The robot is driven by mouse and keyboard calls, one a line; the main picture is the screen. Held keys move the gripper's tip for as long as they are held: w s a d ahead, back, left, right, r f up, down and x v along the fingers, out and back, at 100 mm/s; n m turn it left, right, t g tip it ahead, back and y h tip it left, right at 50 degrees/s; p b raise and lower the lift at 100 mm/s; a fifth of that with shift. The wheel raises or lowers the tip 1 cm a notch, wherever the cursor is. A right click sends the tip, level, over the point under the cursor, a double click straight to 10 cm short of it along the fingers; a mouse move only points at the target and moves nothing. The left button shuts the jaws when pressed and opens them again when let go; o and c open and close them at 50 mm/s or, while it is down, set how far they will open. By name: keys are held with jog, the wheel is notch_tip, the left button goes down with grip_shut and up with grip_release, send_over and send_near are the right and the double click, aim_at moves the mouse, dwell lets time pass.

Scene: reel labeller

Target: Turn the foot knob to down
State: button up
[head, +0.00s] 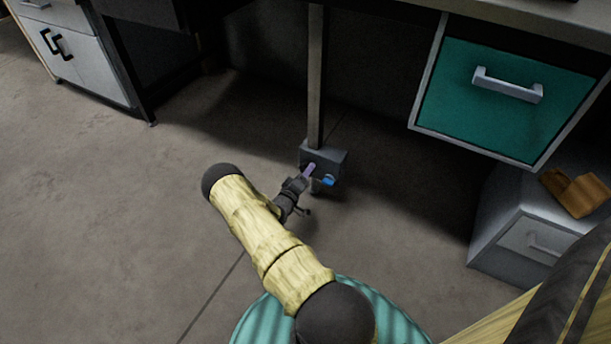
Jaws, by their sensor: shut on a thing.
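A grey box (333,157) sits at the foot of an upright post (316,80) under the bench, in the middle of the head view. A small purple knob-like part (309,169) is on its front, at the tip of my gripper (304,176). A small blue part (329,181) is just right of it, on the lower front of the box. My gripper is shut on the purple part, which I take to be the foot knob. The fingers are small and dark here, and they hide part of the knob, so its setting cannot be read.
A teal drawer (513,98) with a pale handle hangs at the upper right. A grey cabinet (515,215) with an orange-brown object (575,192) on it stands below. A white cabinet (85,62) is at the upper left. The floor (110,220) at left is clear.

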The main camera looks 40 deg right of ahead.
jog(key=n+b, duration=0.1)
jog(key=n, duration=0.4)
jog(key=shift+a+b, duration=0.1)
jog(key=shift+b, duration=0.2)
jog(key=shift+n, duration=0.3)
jog(key=o, duration=1)
jog(key=shift+c, duration=0.2)
jog(key=p+v, duration=0.6)
jog(key=v, duration=1.1)
jog(key=shift+p, duration=0.4)
jog(key=shift+a, duration=0.15)
